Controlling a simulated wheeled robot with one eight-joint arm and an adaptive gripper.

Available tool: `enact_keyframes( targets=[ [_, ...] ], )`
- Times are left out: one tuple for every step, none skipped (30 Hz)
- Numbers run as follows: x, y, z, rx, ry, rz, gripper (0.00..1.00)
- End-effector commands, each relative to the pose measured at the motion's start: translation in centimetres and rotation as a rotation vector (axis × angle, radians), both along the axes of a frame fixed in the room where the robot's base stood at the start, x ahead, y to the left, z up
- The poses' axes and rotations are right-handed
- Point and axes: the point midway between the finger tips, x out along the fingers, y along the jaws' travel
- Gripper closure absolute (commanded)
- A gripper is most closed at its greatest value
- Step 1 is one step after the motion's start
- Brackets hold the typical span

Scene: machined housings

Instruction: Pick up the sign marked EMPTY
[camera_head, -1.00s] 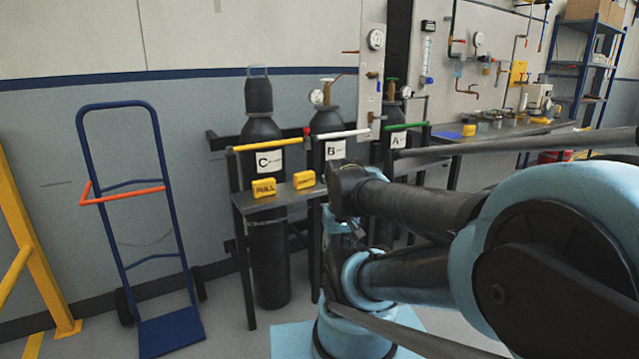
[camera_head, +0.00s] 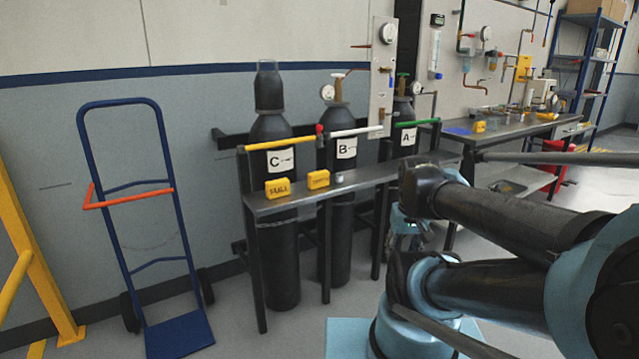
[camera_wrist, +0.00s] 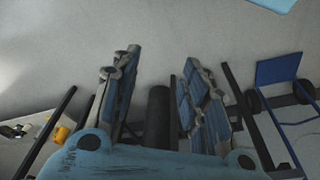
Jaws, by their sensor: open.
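Two small yellow signs stand on the narrow grey shelf (camera_head: 360,178) in front of the gas cylinders in the head view. The left one reads FULL (camera_head: 278,188). The right one (camera_head: 318,179) has blurred lettering that I cannot read for sure; it may be the EMPTY sign. My gripper (camera_wrist: 160,60) is open and empty in the wrist view, its fingers spread on either side of a dark cylinder (camera_wrist: 158,110) seen beyond. A yellow thing (camera_wrist: 61,134) shows at the lower left there, too unclear to identify. In the head view my gripper is not clearly visible.
Cylinders C (camera_head: 270,135), B (camera_head: 337,120) and A (camera_head: 402,120) stand behind the shelf and its coloured rails. A small grey object (camera_head: 338,177) sits right of the signs. A blue hand truck (camera_head: 180,335) stands left. A workbench (camera_head: 505,130) is at the right.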

Motion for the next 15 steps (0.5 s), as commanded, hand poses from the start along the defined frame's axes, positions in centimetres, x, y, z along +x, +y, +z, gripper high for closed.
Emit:
enact_keyframes(
  targets=[
    [-0.6, 0.1, 0.4, 0.000, -0.008, 0.004, 0.39],
    [-0.5, 0.1, 0.6, 0.001, -0.010, 0.007, 0.33],
    [-0.1, 0.2, 1.0, 0.002, -0.012, 0.015, 0.24],
    [0.3, 0.3, 1.5, 0.003, -0.014, 0.023, 0.17],
    [0.8, 0.5, 2.0, 0.004, -0.017, 0.031, 0.10],
    [1.6, 0.6, 2.7, 0.006, -0.021, 0.047, 0.06],
    [2.3, 0.7, 3.4, 0.008, -0.023, 0.059, 0.06],
    [3.1, 0.9, 4.1, 0.009, -0.027, 0.074, 0.06],
    [4.1, 1.3, 5.1, 0.012, -0.033, 0.094, 0.06],
    [4.9, 1.6, 5.8, 0.014, -0.037, 0.110, 0.06],
    [5.8, 2.0, 6.6, 0.015, -0.042, 0.126, 0.06],
    [7.0, 2.4, 7.6, 0.017, -0.049, 0.149, 0.06],
    [7.9, 2.8, 8.3, 0.019, -0.054, 0.164, 0.06],
    [8.8, 3.2, 9.0, 0.021, -0.059, 0.180, 0.06],
    [10.0, 3.7, 9.8, 0.024, -0.064, 0.201, 0.06]
  ],
)
